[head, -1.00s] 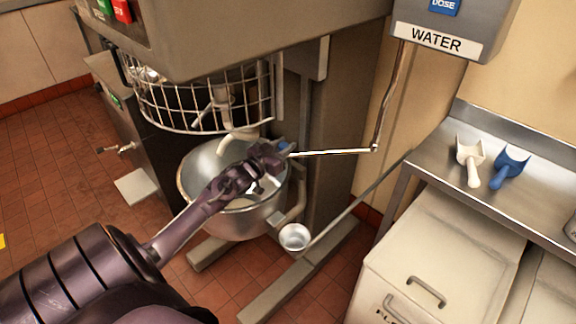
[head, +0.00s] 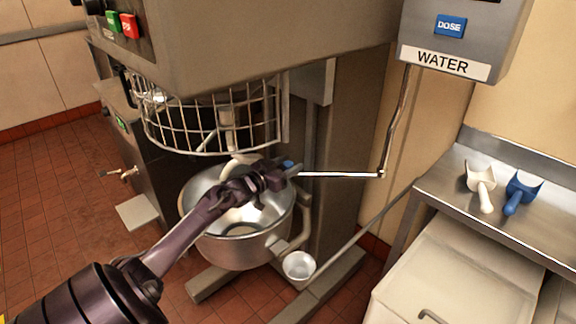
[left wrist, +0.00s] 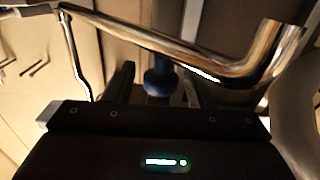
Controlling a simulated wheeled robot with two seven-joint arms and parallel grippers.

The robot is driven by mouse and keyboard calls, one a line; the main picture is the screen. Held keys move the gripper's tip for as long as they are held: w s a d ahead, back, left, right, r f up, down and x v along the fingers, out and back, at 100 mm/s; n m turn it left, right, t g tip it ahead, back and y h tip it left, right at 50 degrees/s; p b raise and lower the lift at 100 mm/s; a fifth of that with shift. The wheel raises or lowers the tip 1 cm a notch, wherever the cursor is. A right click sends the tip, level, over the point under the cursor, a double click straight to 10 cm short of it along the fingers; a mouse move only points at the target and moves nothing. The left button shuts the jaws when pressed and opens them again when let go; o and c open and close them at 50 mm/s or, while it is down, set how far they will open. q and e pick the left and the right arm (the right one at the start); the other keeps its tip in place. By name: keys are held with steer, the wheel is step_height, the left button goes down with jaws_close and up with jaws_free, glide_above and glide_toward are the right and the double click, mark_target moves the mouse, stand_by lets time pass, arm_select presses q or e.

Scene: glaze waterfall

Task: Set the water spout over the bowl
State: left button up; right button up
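The metal water spout (head: 340,174) drops from the WATER box and runs level to the left toward the mixer bowl. The steel bowl (head: 270,245) sits under the wire guard. My left gripper (head: 276,179) is at the spout's left end, above the bowl's right part, and hides the spout's tip in the head view. In the left wrist view the shiny spout (left wrist: 170,45) crosses in front of the gripper (left wrist: 158,85), its bent end at upper right. The two dark fingers stand apart, with a blue knob (left wrist: 160,78) visible between them. My right gripper is not in view.
The WATER box (head: 468,35) hangs at upper right. The wire guard (head: 215,120) is close above the bowl. A small metal cup (head: 299,265) is below right of the bowl. White (head: 481,187) and blue (head: 521,192) scoops lie on the steel shelf.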

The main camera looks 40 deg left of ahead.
arm_select(q)
steer(key=s, duration=0.7)
steer(key=shift+s+a, duration=0.3)
steer(key=shift+s, duration=0.1)
